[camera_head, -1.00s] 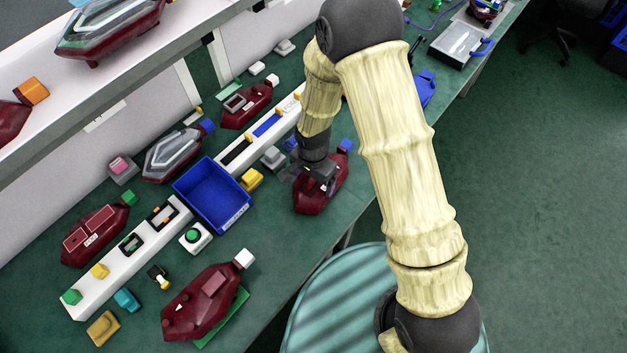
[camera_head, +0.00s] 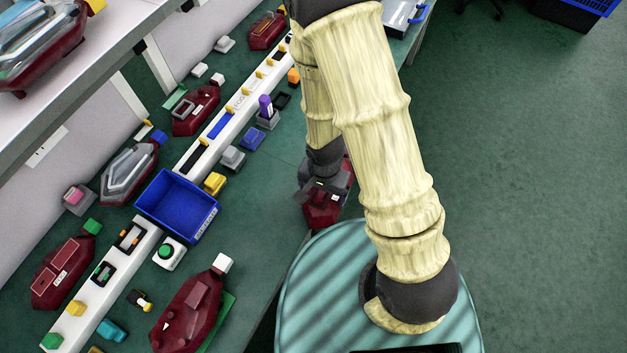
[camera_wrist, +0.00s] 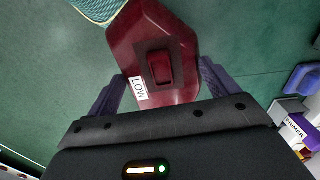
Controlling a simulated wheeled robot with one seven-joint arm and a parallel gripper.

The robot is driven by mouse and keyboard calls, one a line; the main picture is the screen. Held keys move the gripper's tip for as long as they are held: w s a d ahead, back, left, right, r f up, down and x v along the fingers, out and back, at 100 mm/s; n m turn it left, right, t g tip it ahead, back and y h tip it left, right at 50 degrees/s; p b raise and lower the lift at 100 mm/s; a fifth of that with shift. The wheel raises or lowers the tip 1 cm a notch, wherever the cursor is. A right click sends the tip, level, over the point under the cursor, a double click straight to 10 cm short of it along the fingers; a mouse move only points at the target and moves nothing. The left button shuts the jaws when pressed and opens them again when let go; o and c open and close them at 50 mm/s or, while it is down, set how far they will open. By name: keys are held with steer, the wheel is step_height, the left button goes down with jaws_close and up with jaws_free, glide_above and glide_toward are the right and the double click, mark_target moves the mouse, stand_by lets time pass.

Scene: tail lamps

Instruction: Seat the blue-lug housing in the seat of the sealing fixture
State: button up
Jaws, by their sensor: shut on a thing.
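My gripper (camera_head: 326,188) is shut on a dark red housing (camera_head: 321,213) at the table's right-hand edge, beside my base. In the wrist view the gripper (camera_wrist: 163,82) has a purple finger on each side of this housing (camera_wrist: 150,28), which has a raised block on top and a "LOW" label. Its blue lug shows in the earlier head view; now my arm and gripper hide it. I cannot tell whether the housing touches the table. I cannot single out the sealing fixture or its seat in these views.
A red housing with a white lug (camera_head: 190,312) lies in front. Bare green tabletop (camera_head: 255,200) lies left of my gripper.

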mark_target(337, 202)
steer(key=shift+s+d+r+p, duration=0.45)
steer(key=shift+d+p, duration=0.25)
steer(key=shift+p, duration=0.45)
steer(key=p, duration=0.2)
steer(key=d+p, duration=0.1)
steer(key=p, duration=0.2)
steer(key=shift+s+d, duration=0.2)
steer(key=shift+s, duration=0.15)
steer(key=shift+s+d+f+p, duration=0.25)
steer(key=shift+d+f+p, duration=0.15)
steer(key=shift+p, duration=0.55)
steer(key=w, duration=0.3)
steer(key=w+d+n, duration=0.1)
steer(key=w, duration=0.2)
steer(key=w+n, duration=0.1)
steer(key=w, duration=0.2)
steer(key=shift+w+d+r, duration=0.2)
steer(key=shift+w+d, duration=0.15)
steer(key=shift+d, duration=0.05)
steer(key=w+d+r+n, duration=0.1)
steer(key=w+d, duration=0.1)
steer(key=w, duration=0.1)
steer(key=w+d+r+n, duration=0.1)
steer(key=w+d, duration=0.1)
steer(key=w, duration=0.1)
steer(key=w+d+r+n, duration=0.1)
steer(key=w+d, duration=0.1)
steer(key=w, duration=0.1)
steer(key=shift+w+r, duration=0.15)
steer(key=shift+r, duration=0.25)
